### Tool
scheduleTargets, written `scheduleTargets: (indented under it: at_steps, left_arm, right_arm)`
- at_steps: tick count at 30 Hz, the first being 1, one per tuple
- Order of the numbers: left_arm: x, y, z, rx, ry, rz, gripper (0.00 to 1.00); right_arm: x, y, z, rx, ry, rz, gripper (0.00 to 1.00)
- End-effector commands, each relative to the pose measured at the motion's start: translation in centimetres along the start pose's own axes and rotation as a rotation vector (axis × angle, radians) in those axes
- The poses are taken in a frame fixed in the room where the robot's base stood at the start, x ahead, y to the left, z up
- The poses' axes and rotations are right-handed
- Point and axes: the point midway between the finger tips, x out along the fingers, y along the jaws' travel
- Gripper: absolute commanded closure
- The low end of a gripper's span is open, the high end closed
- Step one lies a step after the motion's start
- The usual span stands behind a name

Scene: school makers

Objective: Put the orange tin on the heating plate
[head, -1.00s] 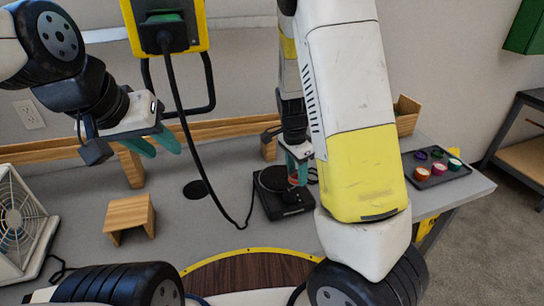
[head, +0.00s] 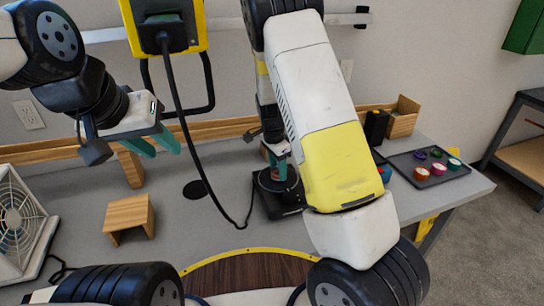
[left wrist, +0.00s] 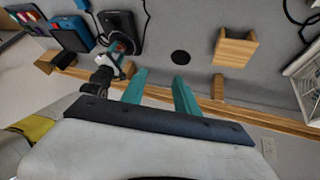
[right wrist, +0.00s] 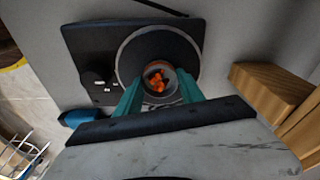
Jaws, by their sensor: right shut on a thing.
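The orange tin (right wrist: 158,82) is a small open cup with orange contents, held between the teal fingers of my right gripper (right wrist: 158,92). In the head view the right gripper (head: 277,158) points down, shut on the tin (head: 277,174). The heating plate (right wrist: 128,62) is a black unit with a round top, directly under the tin in the right wrist view. Its black base (head: 268,207) is partly hidden by my right arm in the head view. I cannot tell whether the tin touches the plate. My left gripper (head: 166,146) is open and empty, raised over the left of the bench.
A dark tray (head: 430,178) with several coloured tins lies at the right. A wooden block stand (head: 128,215) and a white fan (head: 18,222) are at the left. A black cable (head: 200,165) hangs down left of the plate. A blue device (left wrist: 72,34) stands between plate and tray.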

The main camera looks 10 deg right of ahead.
Motion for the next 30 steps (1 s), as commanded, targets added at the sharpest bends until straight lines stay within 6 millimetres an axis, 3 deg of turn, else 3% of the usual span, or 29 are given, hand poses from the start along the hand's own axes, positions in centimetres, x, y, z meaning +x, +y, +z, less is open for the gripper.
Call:
scheduleTargets:
  at_steps: [5, 6, 9, 20, 23, 30]
  left_arm:
    - [0.0, 0.0, 0.0, 0.0, 0.0, 0.0, 0.64]
    - [0.0, 0.0, 0.0, 0.0, 0.0, 0.0, 0.64]
    - [0.0, 0.0, 0.0, 0.0, 0.0, 0.0, 0.64]
    - [0.0, 0.0, 0.0, 0.0, 0.0, 0.0, 0.64]
    - [0.0, 0.0, 0.0, 0.0, 0.0, 0.0, 0.64]
    - [0.0, 0.0, 0.0, 0.0, 0.0, 0.0, 0.64]
  right_arm:
    - [0.3, 0.0, 0.0, 0.0, 0.0, 0.001, 0.94]
    - [0.3, 0.0, 0.0, 0.0, 0.0, 0.0, 0.47]
    - [0.2, 0.0, 0.0, 0.0, 0.0, 0.0, 0.33]
    - [-0.2, 0.0, 0.0, 0.0, 0.0, -0.001, 0.33]
    - [-1.4, -0.1, 0.0, 0.0, 0.0, -0.003, 0.33]
    - [-6.6, -0.1, 0.0, -0.001, 0.001, -0.006, 0.33]
